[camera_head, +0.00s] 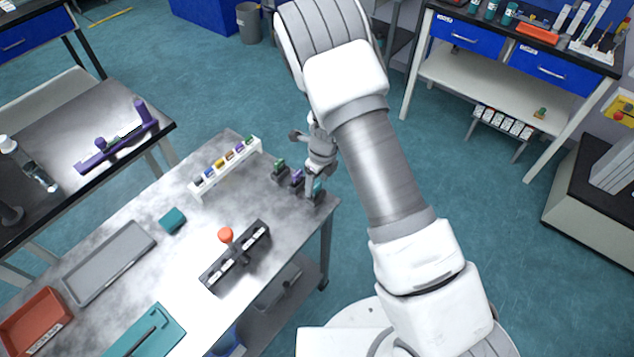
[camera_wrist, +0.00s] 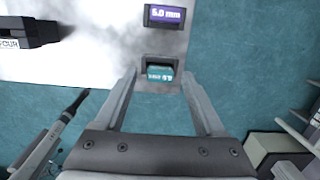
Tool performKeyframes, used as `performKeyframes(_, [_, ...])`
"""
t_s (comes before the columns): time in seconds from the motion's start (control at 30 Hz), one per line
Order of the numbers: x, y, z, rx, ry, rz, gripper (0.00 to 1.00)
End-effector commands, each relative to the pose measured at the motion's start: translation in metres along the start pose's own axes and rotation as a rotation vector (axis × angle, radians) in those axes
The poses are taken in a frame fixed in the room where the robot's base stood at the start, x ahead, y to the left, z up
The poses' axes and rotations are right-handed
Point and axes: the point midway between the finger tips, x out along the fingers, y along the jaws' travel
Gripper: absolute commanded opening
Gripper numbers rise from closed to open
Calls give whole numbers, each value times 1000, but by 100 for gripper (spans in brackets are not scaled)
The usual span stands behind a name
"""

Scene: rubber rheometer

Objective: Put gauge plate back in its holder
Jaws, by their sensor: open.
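A teal gauge plate (camera_wrist: 160,76) sits in a dark holder (camera_wrist: 160,60) near the edge of the metal table, with its label facing up. In the head view the teal plate (camera_head: 318,184) shows at the table's right corner, partly hidden by my gripper (camera_head: 311,189). My gripper (camera_wrist: 158,84) is open, with one finger on each side of the teal plate. I cannot tell whether the fingers touch it. A purple plate marked 5.0 mm (camera_wrist: 165,15) sits in its own dark holder beyond. A green plate (camera_head: 279,163) stands in a third holder.
A white rack with several coloured pieces (camera_head: 225,167) stands behind. Floor lies open right of the table.

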Motion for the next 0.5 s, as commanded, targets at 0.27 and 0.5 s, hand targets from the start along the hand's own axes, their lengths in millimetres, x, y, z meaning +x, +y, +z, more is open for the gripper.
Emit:
performKeyframes(0.27, [-58,0,1,-1,-4,-3,72])
performKeyframes(0.5, [-99,0,1,0,-3,-2,72])
